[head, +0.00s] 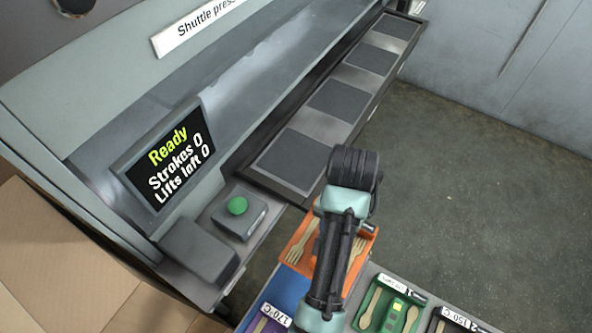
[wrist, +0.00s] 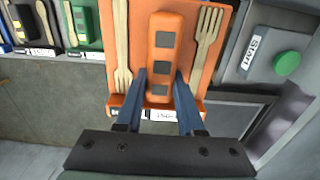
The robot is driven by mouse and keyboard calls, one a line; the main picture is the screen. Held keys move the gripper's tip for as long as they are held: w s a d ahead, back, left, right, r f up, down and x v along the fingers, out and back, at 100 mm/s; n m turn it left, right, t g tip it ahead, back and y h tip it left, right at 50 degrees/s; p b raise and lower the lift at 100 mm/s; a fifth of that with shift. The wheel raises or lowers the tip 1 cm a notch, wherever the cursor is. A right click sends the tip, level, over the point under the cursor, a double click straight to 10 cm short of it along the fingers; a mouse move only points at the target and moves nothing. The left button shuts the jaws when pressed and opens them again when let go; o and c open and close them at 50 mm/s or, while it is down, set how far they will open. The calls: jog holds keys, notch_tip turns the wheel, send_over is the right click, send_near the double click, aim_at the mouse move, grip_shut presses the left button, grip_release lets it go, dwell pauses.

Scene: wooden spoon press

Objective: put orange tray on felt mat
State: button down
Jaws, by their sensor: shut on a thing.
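The orange tray (head: 299,245) carries wooden forks and an orange block with dark squares on its top. In the wrist view the tray (wrist: 204,88) fills the upper middle. My gripper (wrist: 160,88) is shut on the tray's raised orange block (wrist: 163,28), one blue finger on each side. The tray appears held clear, near the bench edge and short of the press. In the head view my arm covers part of the tray and hides the fingertips. Several dark grey square pads (head: 298,160) lie along the press rail. I cannot tell whether these are the felt mat.
A blue tray (head: 283,293), a green tray (head: 392,312) and a black tray (head: 451,321) stand on the bench. The press has a green button (head: 237,205) on a box and a display (head: 172,155) reading Ready. Open floor (head: 470,190) lies right of the rail.

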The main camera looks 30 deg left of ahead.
jog(key=f+b, duration=0.1)
jog(key=b, duration=0.1)
jog(key=f+b, duration=0.3)
jog(key=f, duration=0.1)
jog(key=shift+w+a+f+b, duration=0.1)
jog(key=shift+a+f+b, duration=0.1)
jog(key=shift+a+b, duration=0.15)
notch_tip(320, 180, down, 8)
jog(key=shift+r, duration=0.1)
jog(key=shift+f, duration=2.2)
jog(key=shift+f+b, duration=0.1)
jog(key=shift+b, duration=0.2)
jog(key=c, duration=0.5)
grip_release()
notch_tip(320, 180, up, 12)
jog(key=shift+r, duration=0.15)
